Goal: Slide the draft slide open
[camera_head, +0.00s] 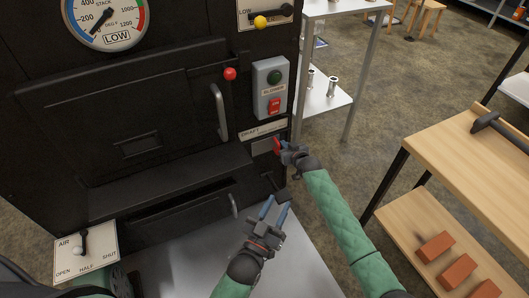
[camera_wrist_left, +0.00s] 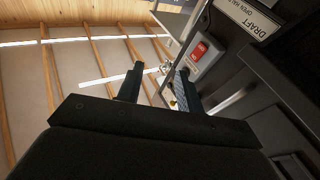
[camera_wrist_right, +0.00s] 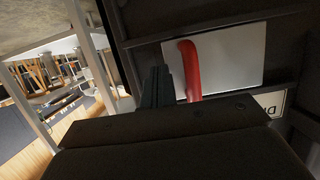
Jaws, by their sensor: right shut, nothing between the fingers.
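The draft slide's grey plate (camera_head: 262,146) sits under the DRAFT label (camera_head: 264,130) at the right edge of the black front. Its red handle (camera_head: 277,145) sticks out, and it shows large in the right wrist view (camera_wrist_right: 191,70) against the pale plate (camera_wrist_right: 228,58). My right gripper (camera_head: 286,150) is shut and empty close beside the handle. In the right wrist view its fingers (camera_wrist_right: 162,86) are left of the handle; whether they touch it I cannot tell. My left gripper (camera_head: 274,212) is open and empty, lower down, with spread fingers also in its wrist view (camera_wrist_left: 160,82).
A blower switch box (camera_head: 270,89) is above the slide. A bar handle (camera_head: 219,112) and red knob (camera_head: 230,74) are on the door side. An AIR lever plate (camera_head: 86,252) is at lower left. A wooden bench (camera_head: 470,150) with bricks stands at right; floor lies between.

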